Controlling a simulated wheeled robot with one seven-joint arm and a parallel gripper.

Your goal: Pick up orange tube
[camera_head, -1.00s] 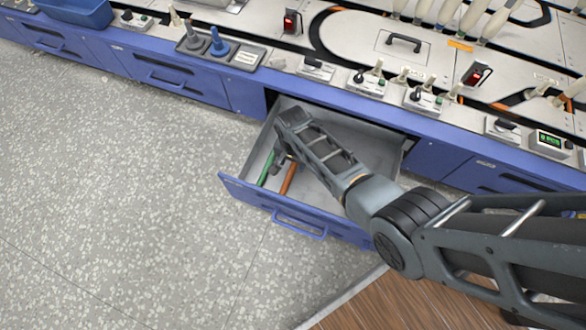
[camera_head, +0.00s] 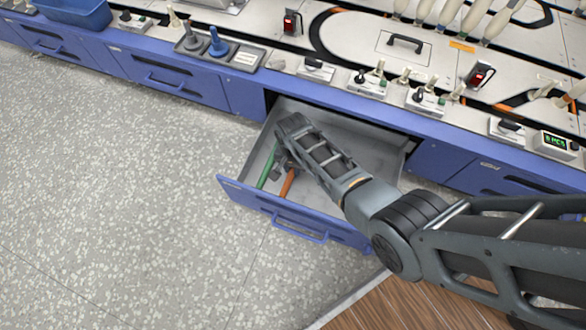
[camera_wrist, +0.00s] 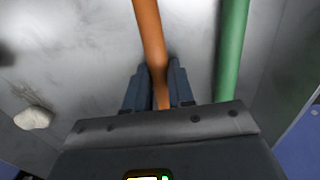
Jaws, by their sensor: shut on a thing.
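The orange tube (camera_head: 287,183) lies in the open drawer, its far part hidden under my arm in the head view. In the wrist view the orange tube (camera_wrist: 149,32) runs down from the top edge to between my fingers. My gripper (camera_wrist: 164,72) is shut on the orange tube, one dark finger on each side of it. In the head view my gripper (camera_head: 281,163) is low inside the drawer, partly hidden by my arm.
A green tube (camera_wrist: 231,45) lies beside the orange one, also seen in the head view (camera_head: 268,168). The drawer (camera_head: 272,205) has raised walls close to the tubes. A whitish lump (camera_wrist: 33,118) lies on its floor. The blue-fronted bench stands behind.

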